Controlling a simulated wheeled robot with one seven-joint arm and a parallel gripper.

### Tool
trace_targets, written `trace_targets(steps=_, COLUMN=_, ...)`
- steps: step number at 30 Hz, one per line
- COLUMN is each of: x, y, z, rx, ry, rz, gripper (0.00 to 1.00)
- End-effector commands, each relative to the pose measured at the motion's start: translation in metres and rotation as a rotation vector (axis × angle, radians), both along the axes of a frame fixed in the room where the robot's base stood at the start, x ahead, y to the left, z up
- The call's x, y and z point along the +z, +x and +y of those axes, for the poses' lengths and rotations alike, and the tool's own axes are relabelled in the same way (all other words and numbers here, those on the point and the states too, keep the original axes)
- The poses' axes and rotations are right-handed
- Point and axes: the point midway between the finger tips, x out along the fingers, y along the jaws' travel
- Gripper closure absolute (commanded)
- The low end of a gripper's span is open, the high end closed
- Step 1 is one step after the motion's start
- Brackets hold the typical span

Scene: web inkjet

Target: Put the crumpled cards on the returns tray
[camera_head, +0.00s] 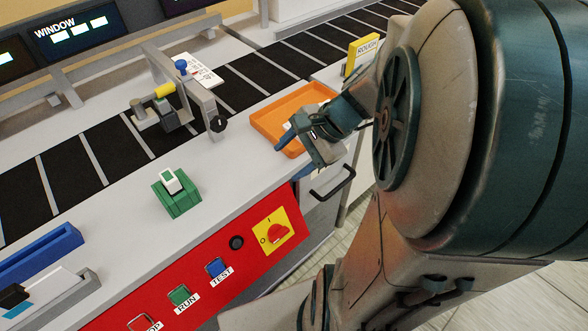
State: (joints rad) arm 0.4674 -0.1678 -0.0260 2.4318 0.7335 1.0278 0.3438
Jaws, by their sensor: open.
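An orange tray (269,131), likely the returns tray, lies on the pale counter right of centre. Its visible floor looks bare; its right front part is hidden behind my arm. My gripper (292,143) is at the tray's front edge, open, with nothing seen between its fingers. I cannot tell whether it touches the tray. No card that is clearly crumpled shows. A flat printed white card (203,72) lies at the far side of the belt, beside a blue knob.
A dark slatted belt (95,160) runs diagonally behind the counter. A metal bracket with a yellow roller (165,90) stands over it. A green block (177,199) with a white top stands on the counter. A yellow "ROUGH" sign (362,50) stands behind the tray. A red button panel (205,280) fronts the counter.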

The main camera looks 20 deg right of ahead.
Motion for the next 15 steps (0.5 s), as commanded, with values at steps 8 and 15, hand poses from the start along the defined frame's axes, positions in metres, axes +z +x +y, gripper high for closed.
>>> trace_targets(steps=8, x=0.004, y=-0.048, z=0.030, rx=0.807, ry=-0.510, rz=-0.173, gripper=0.44)
trace_targets(steps=15, x=0.014, y=-0.055, z=0.027, rx=1.145, ry=-0.735, rz=-0.267, gripper=0.44)
